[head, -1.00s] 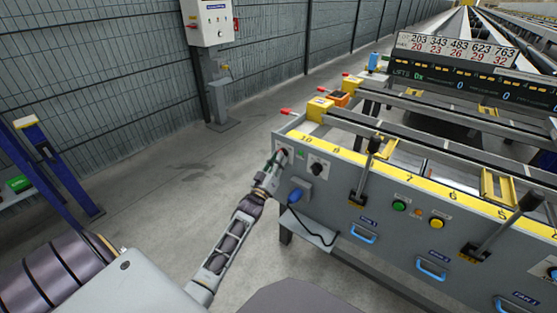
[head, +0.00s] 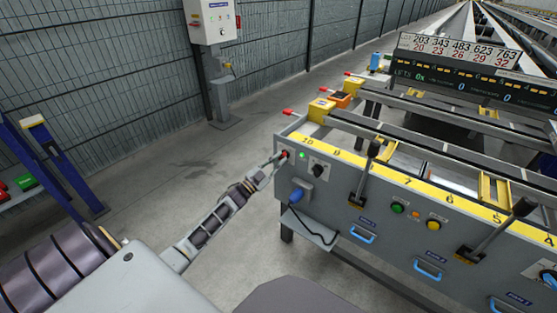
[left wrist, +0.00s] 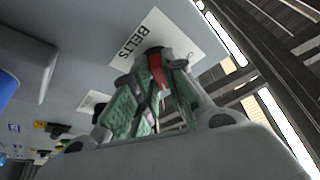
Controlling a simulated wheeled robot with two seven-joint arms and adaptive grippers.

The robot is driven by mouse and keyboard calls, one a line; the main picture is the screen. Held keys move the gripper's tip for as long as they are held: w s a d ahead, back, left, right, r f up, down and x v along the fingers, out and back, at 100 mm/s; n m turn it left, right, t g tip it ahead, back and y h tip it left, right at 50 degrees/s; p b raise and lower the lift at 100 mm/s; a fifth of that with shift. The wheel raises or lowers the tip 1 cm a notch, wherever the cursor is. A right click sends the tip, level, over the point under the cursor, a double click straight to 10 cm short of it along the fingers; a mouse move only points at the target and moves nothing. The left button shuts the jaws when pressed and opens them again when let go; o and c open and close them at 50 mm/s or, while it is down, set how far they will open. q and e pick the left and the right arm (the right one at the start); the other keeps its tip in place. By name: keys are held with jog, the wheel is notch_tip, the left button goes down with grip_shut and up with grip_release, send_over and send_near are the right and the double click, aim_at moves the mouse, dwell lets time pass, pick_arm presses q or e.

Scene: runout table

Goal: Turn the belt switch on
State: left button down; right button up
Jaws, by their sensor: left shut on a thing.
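The belt switch (left wrist: 156,70) shows as a red handle on a black base on the white BELTS plate (left wrist: 128,45) in the left wrist view. In the head view the red of the switch (head: 284,154) shows at the left end of the grey panel (head: 345,207). My left gripper (left wrist: 150,92) has its green-padded fingers around the red handle and is shut on it. In the head view my left gripper (head: 278,160) reaches the panel from the left. The fingers hide part of the handle, so its exact turn is hard to tell. My right gripper is out of view.
A green lamp (head: 302,155) and a black selector knob (head: 318,171) sit right of the switch. A blue plug (head: 297,196) sits below. Black levers (head: 365,172) stand out along the panel. Open floor (head: 160,165) lies left of the table.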

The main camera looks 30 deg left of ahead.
pick_arm(q)
jog(key=m, duration=0.3)
jog(key=shift+a+g+h+p, duration=0.1)
jog(key=shift+g+h+p, duration=0.3)
jog(key=shift+m, duration=0.4)
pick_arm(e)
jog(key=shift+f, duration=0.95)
pick_arm(q)
jog(key=c, duration=1.5)
grip_release()
jog(key=shift+o, duration=0.2)
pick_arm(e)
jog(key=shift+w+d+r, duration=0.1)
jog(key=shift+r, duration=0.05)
pick_arm(q)
jog(key=shift+s, duration=0.15)
jog(key=v, duration=1.1)
jog(key=shift+s+a, duration=0.25)
jog(key=shift+s, duration=0.05)
